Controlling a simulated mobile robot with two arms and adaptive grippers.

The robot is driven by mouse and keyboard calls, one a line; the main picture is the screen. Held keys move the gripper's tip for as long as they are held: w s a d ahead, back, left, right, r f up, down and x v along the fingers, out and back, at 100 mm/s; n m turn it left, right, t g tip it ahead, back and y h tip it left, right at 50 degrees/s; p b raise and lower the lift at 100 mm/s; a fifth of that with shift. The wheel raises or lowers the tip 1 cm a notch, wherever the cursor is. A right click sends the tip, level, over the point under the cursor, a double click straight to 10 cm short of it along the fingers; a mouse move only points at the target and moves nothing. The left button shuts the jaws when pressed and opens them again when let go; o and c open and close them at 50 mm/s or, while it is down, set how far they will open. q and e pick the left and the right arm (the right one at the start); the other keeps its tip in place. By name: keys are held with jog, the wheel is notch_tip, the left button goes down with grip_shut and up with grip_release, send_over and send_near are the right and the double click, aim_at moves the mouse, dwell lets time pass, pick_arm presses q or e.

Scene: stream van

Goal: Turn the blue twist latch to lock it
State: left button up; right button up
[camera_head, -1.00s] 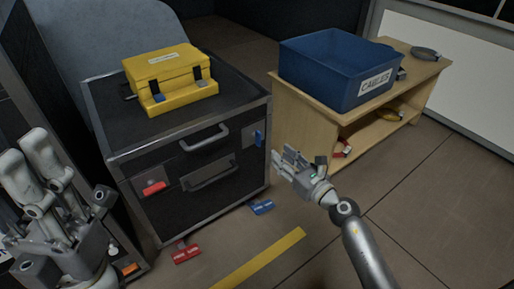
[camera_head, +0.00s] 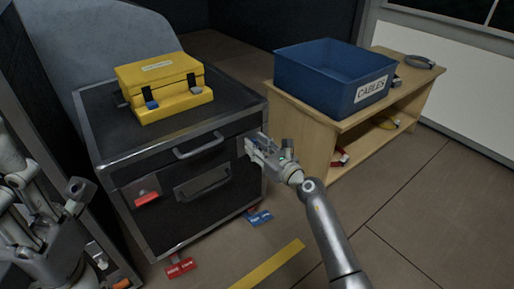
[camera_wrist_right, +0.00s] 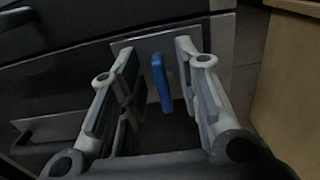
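The blue twist latch (camera_wrist_right: 162,82) stands nearly upright on a metal plate on the black case, in the right wrist view. My right gripper (camera_wrist_right: 155,70) is open, with one finger on each side of the latch; a gap shows on both sides. In the head view my right gripper (camera_head: 256,148) is at the right end of the case front and hides the latch. The black case (camera_head: 150,222) also carries a red latch (camera_head: 146,199) at its left. My left gripper is at the left edge of the head view, cut off, and its finger state is unclear.
A yellow box (camera_head: 160,84) sits on the case. A wooden shelf (camera_head: 300,135) with a blue cable bin (camera_head: 318,84) stands close to the right of my right gripper. A red tag (camera_head: 180,267) and a blue tag (camera_head: 259,218) show low in front of the case.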

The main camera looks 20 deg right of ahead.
jog(key=shift+w, duration=0.1)
jog(key=shift+c, duration=0.5)
jog(key=shift+r, duration=0.1)
grip_shut()
